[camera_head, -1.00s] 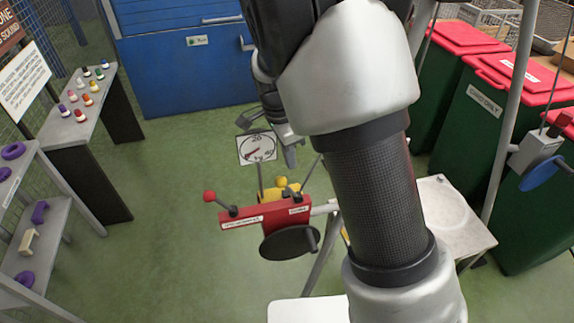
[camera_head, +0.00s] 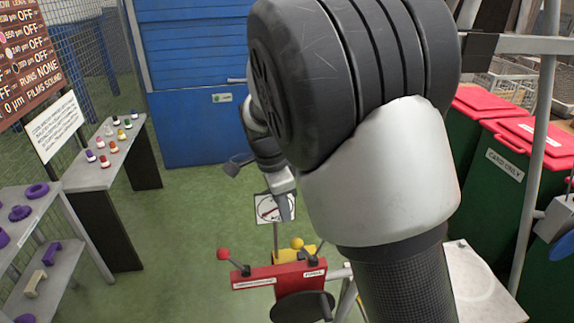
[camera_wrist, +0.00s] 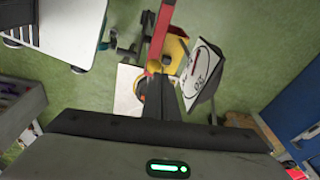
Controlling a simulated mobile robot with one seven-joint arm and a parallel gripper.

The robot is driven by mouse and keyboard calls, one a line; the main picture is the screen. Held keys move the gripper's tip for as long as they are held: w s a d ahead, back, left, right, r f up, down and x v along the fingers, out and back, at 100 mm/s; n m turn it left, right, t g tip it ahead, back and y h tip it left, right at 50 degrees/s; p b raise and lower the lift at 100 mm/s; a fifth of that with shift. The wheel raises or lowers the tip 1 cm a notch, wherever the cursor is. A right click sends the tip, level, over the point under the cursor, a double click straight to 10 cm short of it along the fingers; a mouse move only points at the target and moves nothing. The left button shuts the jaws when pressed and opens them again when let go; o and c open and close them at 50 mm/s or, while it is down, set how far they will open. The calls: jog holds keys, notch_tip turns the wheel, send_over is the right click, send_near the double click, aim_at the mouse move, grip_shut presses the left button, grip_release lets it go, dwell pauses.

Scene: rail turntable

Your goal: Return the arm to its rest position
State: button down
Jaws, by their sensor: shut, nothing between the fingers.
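My gripper (camera_head: 286,208) hangs in the middle of the head view, small and partly hidden behind my large arm links. Its fingers are together with nothing between them. In the wrist view the dark fingers (camera_wrist: 172,103) point away from the camera, over the floor and a red and yellow stand. In the head view the gripper overlaps the white dial plate (camera_head: 268,209), just above the red lever box (camera_head: 292,275). I cannot tell the gap between them. My arm is bent, its elbow high and close to the head camera.
Yellow parts (camera_head: 308,252) sit behind the red box. A bench (camera_head: 92,174) with small coloured pieces and a shelf (camera_head: 32,218) with purple parts stand left. A blue cabinet (camera_head: 190,130) is behind. Green bins (camera_head: 500,200) with red lids stand right. Green floor (camera_head: 180,255) is open between.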

jog(key=s+d+r+n+t+y, duration=0.2)
jog(key=s+d+r+n, duration=0.5)
jog(key=s+d+r, duration=0.4)
jog(key=s+d+r+n+t, duration=0.1)
jog(key=s+d+n, duration=0.1)
jog(key=s, duration=0.3)
jog(key=s+d+r+n+t, duration=0.1)
jog(key=s+d+r+n, duration=0.1)
jog(key=s+n, duration=0.3)
jog(key=shift+s+d+t, duration=0.3)
jog(key=shift+r, duration=0.1)
dwell(1.4)
